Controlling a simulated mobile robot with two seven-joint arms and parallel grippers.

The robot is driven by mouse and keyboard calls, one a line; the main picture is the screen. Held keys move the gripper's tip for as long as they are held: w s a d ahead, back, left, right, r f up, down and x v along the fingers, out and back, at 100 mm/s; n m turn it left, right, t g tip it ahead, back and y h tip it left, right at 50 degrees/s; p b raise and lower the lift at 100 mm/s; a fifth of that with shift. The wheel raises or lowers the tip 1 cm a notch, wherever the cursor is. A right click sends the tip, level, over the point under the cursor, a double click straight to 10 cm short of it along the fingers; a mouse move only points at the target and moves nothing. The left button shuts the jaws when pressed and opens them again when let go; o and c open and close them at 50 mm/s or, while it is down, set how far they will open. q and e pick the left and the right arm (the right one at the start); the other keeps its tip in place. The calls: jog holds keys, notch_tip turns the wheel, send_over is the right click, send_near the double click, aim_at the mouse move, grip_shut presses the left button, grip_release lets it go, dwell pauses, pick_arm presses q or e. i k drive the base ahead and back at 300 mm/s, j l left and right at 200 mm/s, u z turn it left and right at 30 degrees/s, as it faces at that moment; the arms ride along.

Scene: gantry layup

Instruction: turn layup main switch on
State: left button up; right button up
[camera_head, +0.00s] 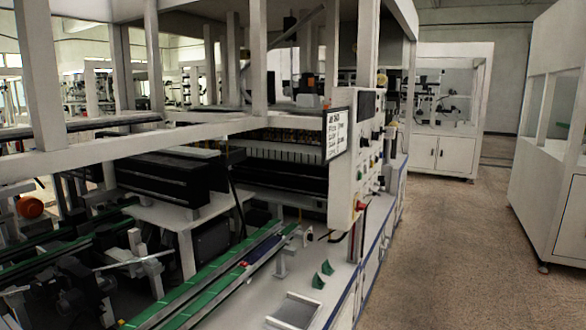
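A white control panel (348,185) stands upright on the near right corner of the large layup machine, seen at a steep angle. A dark screen (367,105) is near its top, and small knobs and buttons run down its face. A red and yellow knob (360,206) sits near the panel's lower end; I cannot tell whether it is the main switch or which way it is turned. A black-framed sign with small text (337,134) is fixed to the panel's left side. Neither of my grippers is in view.
Green conveyor rails (215,285) and a white machine deck (310,270) fill the lower left. White cabinets stand at the far right (550,190) and at the back (445,150). The brown floor aisle (450,250) between them and the machine is clear.

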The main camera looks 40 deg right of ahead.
aim_at(360, 206)
jog(key=z, duration=1.55)
